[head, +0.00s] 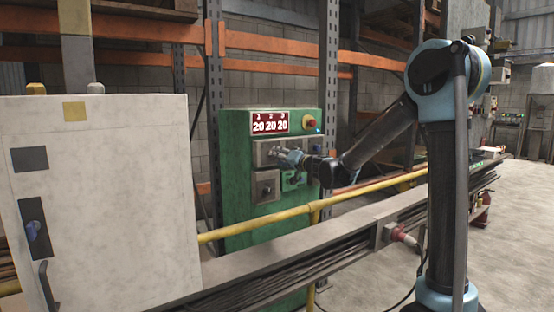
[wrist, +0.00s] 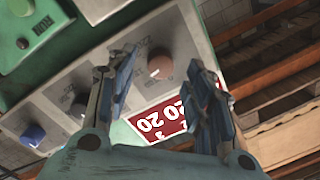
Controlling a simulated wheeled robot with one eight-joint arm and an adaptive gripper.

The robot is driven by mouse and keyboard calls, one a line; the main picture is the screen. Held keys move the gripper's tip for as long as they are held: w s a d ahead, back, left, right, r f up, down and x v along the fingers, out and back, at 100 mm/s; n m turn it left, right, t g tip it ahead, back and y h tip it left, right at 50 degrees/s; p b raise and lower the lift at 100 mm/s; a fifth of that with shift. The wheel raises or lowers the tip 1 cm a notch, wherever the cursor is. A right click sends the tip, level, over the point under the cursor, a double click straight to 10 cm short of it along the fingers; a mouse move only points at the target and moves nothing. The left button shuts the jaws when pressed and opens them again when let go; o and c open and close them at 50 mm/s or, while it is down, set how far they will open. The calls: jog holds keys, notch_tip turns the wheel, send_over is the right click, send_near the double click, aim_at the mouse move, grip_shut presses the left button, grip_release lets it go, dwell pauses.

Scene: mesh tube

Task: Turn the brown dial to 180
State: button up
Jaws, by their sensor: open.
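The brown dial (wrist: 160,67) is a small round knob with a pale mark on a grey panel, seen in the wrist view. My gripper (wrist: 161,64) is open, with one finger on each side of the dial in the picture. I cannot tell whether the fingers touch it.
A yellow rail (head: 262,227) and a long cable tray (head: 290,258) run before the cabinet. A white cabinet (head: 110,190) stands left.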

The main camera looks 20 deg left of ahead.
jog(key=shift+x, duration=1.35)
jog(key=c, duration=1.1)
jog(key=shift+o, duration=0.2)
jog(key=shift+m, duration=0.9)
jog(key=o, duration=1.1)
jog(key=shift+d, duration=0.1)
jog(key=shift+c, duration=0.2)
